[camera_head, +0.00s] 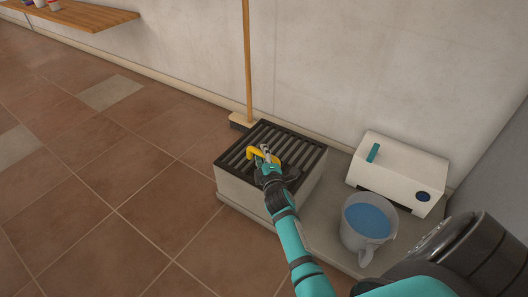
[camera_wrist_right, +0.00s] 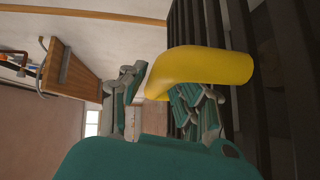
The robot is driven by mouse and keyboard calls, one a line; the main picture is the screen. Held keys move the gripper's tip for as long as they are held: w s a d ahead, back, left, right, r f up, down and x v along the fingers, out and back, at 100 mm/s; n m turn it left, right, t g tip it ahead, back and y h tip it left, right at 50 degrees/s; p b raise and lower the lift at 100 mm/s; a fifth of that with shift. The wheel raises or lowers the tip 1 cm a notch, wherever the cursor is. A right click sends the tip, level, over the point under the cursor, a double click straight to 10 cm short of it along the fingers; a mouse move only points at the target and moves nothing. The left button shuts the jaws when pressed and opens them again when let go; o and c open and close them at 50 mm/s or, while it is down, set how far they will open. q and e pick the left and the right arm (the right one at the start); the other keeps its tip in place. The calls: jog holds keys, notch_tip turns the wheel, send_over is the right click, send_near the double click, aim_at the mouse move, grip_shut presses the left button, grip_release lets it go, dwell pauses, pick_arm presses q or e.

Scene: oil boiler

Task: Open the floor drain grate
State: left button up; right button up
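The drain grate (camera_head: 291,143) is a dark slatted panel lying flat on top of a pale box-shaped drain (camera_head: 240,188). A yellow handle (camera_head: 251,153) stands up from the grate near its middle. My right gripper (camera_head: 264,153) is at this handle, reaching in from the front. In the right wrist view, the yellow handle (camera_wrist_right: 205,68) crosses in front of one finger, and the other finger is to its left. The fingers (camera_wrist_right: 160,100) are apart with a gap between them. The handle partly hides the right-hand finger. Contact cannot be told. My left gripper is not in view.
A broom (camera_head: 248,60) leans on the wall behind the drain. A white unit with a teal handle (camera_head: 398,170) and a bucket of blue liquid (camera_head: 366,228) stand at the right. A wooden shelf (camera_head: 85,14) is far left. The tiled floor at left is clear.

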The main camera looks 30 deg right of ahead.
grip_shut()
jog(key=shift+r, duration=0.1)
dwell(0.3)
